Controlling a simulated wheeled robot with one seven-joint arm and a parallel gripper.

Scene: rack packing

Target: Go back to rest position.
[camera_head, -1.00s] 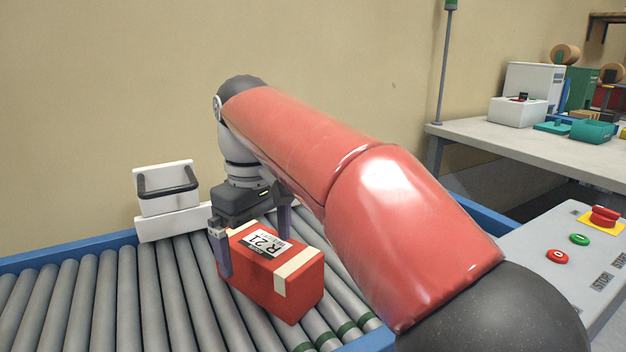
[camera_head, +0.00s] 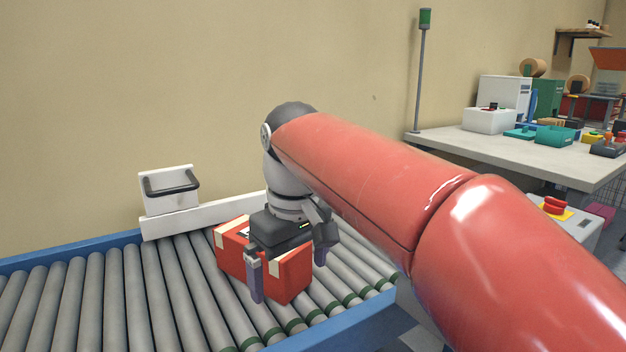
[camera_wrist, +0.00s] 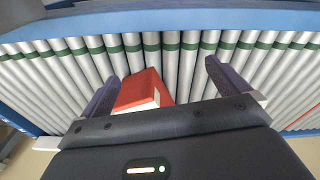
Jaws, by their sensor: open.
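My gripper (camera_head: 288,270) is open over the right part of the roller conveyor. A red box (camera_head: 277,281) with cream tape bands and a white label lies on the rollers; my gripper hides much of its front and top. In the wrist view, the red box (camera_wrist: 143,92) shows between the two purple-grey fingers (camera_wrist: 160,85), nearer the left one, with a gap on its right. Whether the left finger touches it, I cannot tell.
The roller conveyor (camera_head: 110,295) is bare to the left. A white fixture with a dark handle (camera_head: 170,192) stands at its back edge. A control box with a red button (camera_head: 555,206) and a table (camera_head: 500,148) with bins are at the right. A thin pole (camera_head: 420,80) rises behind.

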